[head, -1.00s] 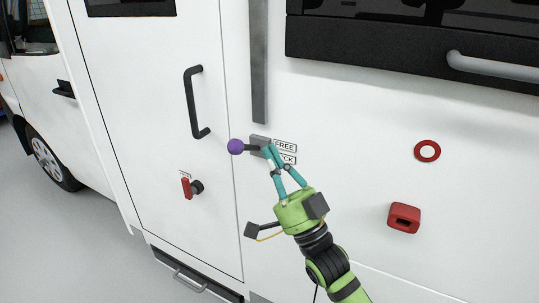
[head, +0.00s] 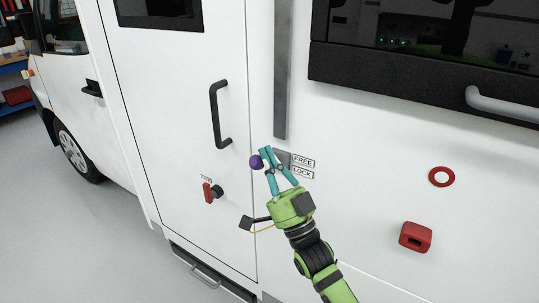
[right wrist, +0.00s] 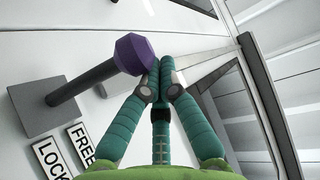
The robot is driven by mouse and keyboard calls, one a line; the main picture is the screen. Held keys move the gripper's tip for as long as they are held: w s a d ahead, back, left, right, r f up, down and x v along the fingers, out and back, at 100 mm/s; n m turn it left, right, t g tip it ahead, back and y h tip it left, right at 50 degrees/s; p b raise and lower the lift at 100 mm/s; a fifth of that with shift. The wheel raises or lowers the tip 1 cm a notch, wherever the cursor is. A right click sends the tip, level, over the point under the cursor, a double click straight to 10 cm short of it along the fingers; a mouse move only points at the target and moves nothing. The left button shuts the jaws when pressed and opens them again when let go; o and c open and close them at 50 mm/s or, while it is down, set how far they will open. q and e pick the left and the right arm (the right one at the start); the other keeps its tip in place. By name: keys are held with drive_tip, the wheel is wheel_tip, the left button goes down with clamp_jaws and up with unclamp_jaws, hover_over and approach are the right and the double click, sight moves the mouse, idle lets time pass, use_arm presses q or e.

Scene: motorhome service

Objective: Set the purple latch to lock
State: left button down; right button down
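The purple latch knob (head: 256,161) sits on the end of a dark lever that sticks out leftward from a grey mounting plate (head: 283,158) on the white vehicle wall. FREE (head: 304,161) and LOCK (head: 303,173) labels are right of the plate, FREE above LOCK. My right gripper (head: 268,150) has its fingertips beside the knob, at its upper right. In the right wrist view its teal fingers (right wrist: 160,64) meet at the tips, just right of the purple knob (right wrist: 134,54), with nothing visible between them; contact is unclear. My left gripper is out of view.
A black door handle (head: 219,115) and a red turn-handle (head: 208,192) are left of the latch. A grey vertical strip (head: 282,75) runs above it. A red ring (head: 441,176) and red box (head: 415,237) are on the wall at right.

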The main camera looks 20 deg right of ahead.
drive_tip(key=shift+f, duration=0.1)
wheel_tip(320, 180, down, 10)
drive_tip(key=s+a+n+g+y+b, duration=0.1)
drive_tip(key=n+g+y+b, duration=1.4)
drive_tip(key=n, duration=0.8)
drive_tip(key=shift+a+r+g+y+b, duration=0.25)
drive_tip(key=shift+y+b, duration=0.45)
drive_tip(key=shift+b, duration=0.55)
drive_tip(key=shift+s, duration=0.1)
